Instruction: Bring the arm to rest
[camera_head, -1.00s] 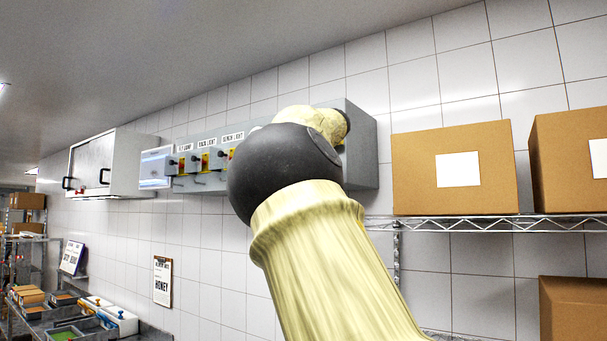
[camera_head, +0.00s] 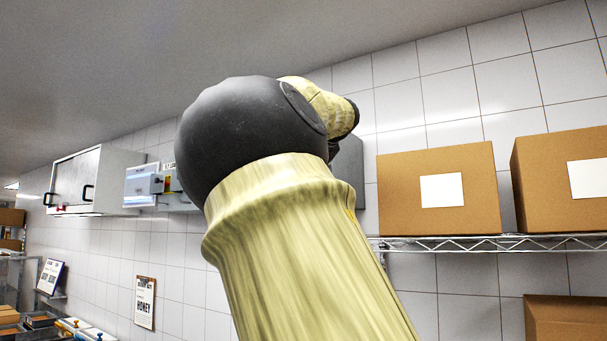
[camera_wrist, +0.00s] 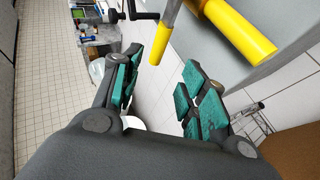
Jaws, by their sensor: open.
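My gripper (camera_wrist: 165,90) shows in the wrist view with its two green-padded fingers apart and nothing between them. A lever with a yellow grip (camera_wrist: 160,45) lies just beyond the fingertips, and a larger yellow handle (camera_wrist: 238,30) is at the upper right against a grey panel. I cannot tell whether either touches a finger. In the head view my arm's pale link and dark round joint fill the middle and hide most of the grey switch panel (camera_head: 347,170). The gripper itself is hidden there.
A wire shelf (camera_head: 480,243) at right holds cardboard boxes (camera_head: 438,215). A white wall cabinet (camera_head: 90,175) hangs at left. A clipboard (camera_head: 145,303) marked HONEY is on the tiled wall. Bins stand at lower left. Open floor shows at left in the wrist view.

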